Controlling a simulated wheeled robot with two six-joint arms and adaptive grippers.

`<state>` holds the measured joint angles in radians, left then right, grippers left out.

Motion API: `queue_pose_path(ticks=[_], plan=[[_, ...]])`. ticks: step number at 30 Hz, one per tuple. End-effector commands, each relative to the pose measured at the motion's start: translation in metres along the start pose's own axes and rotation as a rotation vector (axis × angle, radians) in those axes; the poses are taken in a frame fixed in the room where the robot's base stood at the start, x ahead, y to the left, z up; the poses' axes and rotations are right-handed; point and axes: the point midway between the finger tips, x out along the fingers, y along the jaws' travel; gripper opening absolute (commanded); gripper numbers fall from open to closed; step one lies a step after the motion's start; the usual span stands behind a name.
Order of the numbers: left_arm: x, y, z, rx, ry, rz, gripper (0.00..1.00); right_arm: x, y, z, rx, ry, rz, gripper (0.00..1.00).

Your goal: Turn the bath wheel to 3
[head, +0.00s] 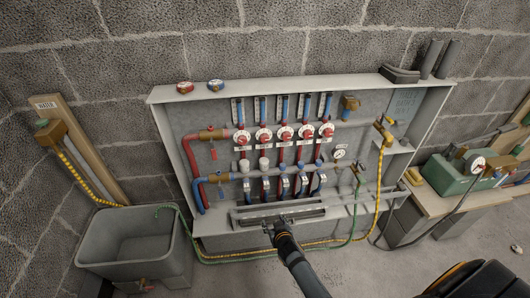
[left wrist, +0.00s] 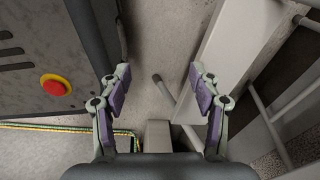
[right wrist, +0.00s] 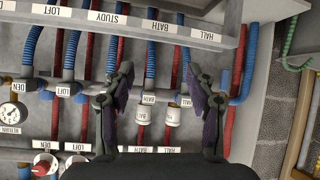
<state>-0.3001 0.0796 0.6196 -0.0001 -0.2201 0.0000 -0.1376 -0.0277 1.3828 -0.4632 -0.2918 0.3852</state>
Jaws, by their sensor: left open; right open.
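Five red-and-white wheels stand in a row on the wall panel in the head view. By the order of the labels in the right wrist view, the bath wheel (head: 264,135) is second from the left; its scale is too small to read. A BATH label (right wrist: 140,150) shows in the right wrist view, but my wrist hides the wheel below it. My right gripper (head: 283,224) is open and empty in front of the panel's lower rail, below the wheels. Its open fingers also show in the right wrist view (right wrist: 158,76). My left gripper (left wrist: 160,78) is open and empty over the floor.
White caps (right wrist: 172,115) and pipes lie beyond my right fingers. A labelled rail (right wrist: 75,15) runs in front of the panel. A grey tub (head: 135,245) stands left, and a bench with a green case (head: 440,174) right. A red button (left wrist: 55,85) is near my left gripper.

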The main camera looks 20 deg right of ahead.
Motion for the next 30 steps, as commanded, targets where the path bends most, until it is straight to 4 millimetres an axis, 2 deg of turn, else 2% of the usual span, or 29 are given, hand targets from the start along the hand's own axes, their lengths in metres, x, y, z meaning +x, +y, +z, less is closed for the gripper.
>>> queue_pose_path(ticks=[1,3,6,9,12,17,30], plan=[[0.024,0.002,0.002,0.0,0.0,0.0,0.63,0.007,0.0,-0.052,0.023,0.125,0.02,0.56],[0.036,0.003,0.004,0.0,0.0,0.0,0.63,-0.006,0.006,-0.127,0.058,0.279,0.053,0.56],[0.048,0.004,0.005,0.0,0.0,0.0,0.63,-0.036,0.019,-0.203,0.102,0.448,0.092,0.56],[0.053,0.004,0.005,0.0,0.0,0.0,0.63,-0.06,0.028,-0.245,0.129,0.546,0.117,0.56],[0.053,0.004,0.005,0.0,0.0,0.0,0.63,-0.071,0.032,-0.261,0.14,0.582,0.127,0.56],[0.051,0.004,0.005,0.0,0.0,0.0,0.63,-0.069,0.033,-0.266,0.139,0.584,0.127,0.56],[0.055,0.004,-0.001,-0.001,0.003,0.0,0.63,0.001,0.046,-0.309,0.137,0.582,0.127,0.56]])
